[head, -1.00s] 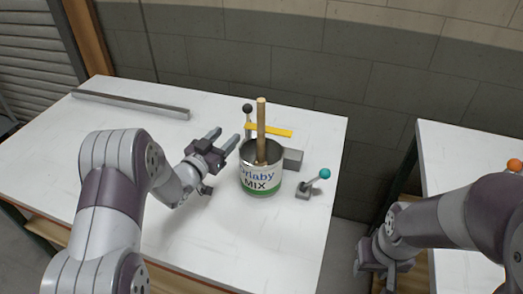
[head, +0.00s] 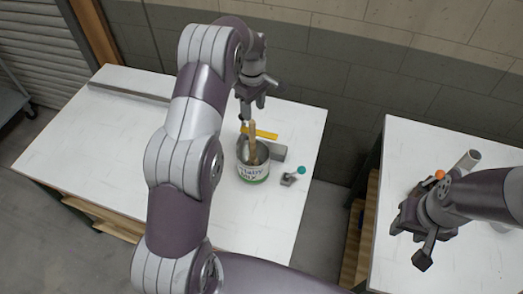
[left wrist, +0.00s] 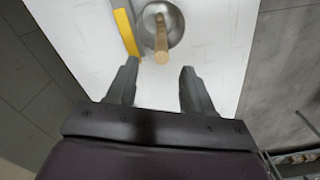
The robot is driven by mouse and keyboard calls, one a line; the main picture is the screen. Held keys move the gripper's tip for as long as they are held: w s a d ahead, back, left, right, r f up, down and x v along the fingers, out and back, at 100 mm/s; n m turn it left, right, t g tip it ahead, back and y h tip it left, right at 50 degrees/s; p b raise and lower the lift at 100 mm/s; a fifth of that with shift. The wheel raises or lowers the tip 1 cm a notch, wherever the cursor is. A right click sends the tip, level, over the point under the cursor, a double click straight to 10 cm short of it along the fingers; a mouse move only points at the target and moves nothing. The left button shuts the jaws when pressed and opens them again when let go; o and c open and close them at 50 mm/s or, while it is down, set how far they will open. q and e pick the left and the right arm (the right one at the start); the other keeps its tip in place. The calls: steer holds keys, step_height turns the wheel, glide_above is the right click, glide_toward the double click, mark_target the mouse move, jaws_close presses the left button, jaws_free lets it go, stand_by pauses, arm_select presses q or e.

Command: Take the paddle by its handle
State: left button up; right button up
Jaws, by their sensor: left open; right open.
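The paddle's wooden handle (head: 252,138) stands up out of the open mixing can (head: 253,174) on the left table. My left gripper (head: 252,106) is raised above and behind the can, pointing down. In the left wrist view the handle's end (left wrist: 161,58) appears between the open fingertips (left wrist: 158,71), just ahead of them and untouched. The can's round rim (left wrist: 176,12) shows behind it. The paddle's lower end is hidden inside the can. My right gripper (head: 410,243) is open and empty over the right table.
A yellow bar (head: 264,134) lies close behind the can, also in the left wrist view (left wrist: 126,32). A grey block (head: 278,152) and a teal-knobbed lever (head: 301,170) stand to the can's right. A long metal bar (head: 130,92) lies at the back left. An orange ball (head: 439,174) is near my right gripper.

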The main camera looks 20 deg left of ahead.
mark_target(252, 133)
arm_select(q)
steer(key=f+p, duration=0.2)
steer(key=f, duration=0.2)
steer(key=f+p, duration=0.2)
steer(key=f, duration=0.2)
steer(key=f+p, duration=0.2)
steer(key=f, duration=0.2)
steer(key=shift+a+p, duration=0.3)
steer(key=shift+p, duration=0.1)
steer(key=shift+d, duration=0.1)
steer(key=c, duration=0.5)
steer(key=shift+s, duration=0.1)
jaws_close()
